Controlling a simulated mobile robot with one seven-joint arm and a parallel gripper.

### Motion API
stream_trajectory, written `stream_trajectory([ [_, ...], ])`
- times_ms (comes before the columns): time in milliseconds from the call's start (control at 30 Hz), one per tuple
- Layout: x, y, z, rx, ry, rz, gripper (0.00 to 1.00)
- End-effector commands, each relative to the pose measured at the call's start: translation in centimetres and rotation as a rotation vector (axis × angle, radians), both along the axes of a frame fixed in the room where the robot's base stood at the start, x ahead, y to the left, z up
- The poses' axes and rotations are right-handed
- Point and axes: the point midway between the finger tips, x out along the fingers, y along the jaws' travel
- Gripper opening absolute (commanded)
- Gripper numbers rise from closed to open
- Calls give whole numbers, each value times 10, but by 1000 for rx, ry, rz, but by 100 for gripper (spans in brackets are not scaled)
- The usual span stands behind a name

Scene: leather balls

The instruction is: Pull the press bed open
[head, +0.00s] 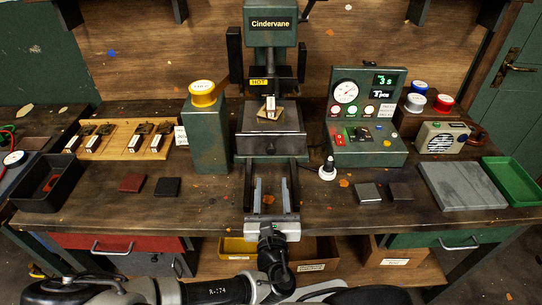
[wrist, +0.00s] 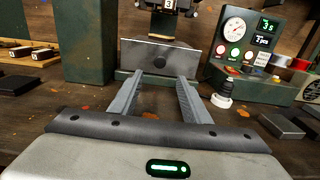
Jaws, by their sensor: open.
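The press bed (head: 270,146) is a grey metal block under the green Cindervane press (head: 270,28). It sits back at the inner end of its dark rails (head: 249,178). A round dark knob (wrist: 159,62) is on the middle of its front face, which fills the centre of the wrist view. My gripper (head: 271,182) is in front of the bed, low between the rails. Its two grey fingers (wrist: 158,79) are apart, with nothing between them. The fingertips point at the bed and appear short of the knob. A small die marked 3 (head: 270,104) sits on top of the bed.
A green post (head: 208,140) with a yellow spool stands left of the press. A control box (head: 362,150) with a gauge and display is at right, with a white-based knob (head: 327,170) near the rails. A yellow HOT label (head: 259,82) marks the press head.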

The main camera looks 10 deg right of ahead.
Motion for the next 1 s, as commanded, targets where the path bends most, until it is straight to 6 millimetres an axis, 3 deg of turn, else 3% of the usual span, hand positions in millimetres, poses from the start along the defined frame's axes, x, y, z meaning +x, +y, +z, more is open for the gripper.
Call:
stream_trajectory([
  [33, 12, -3, -9, 5, -5, -4, 43],
  [133, 30, -6, -10, 5, -4, -2, 43],
  [600, 113, -24, 0, 3, -1, -3, 43],
  [800, 131, -27, 0, 1, 1, -1, 43],
  [1000, 135, -27, 0, 1, 1, -1, 43],
])
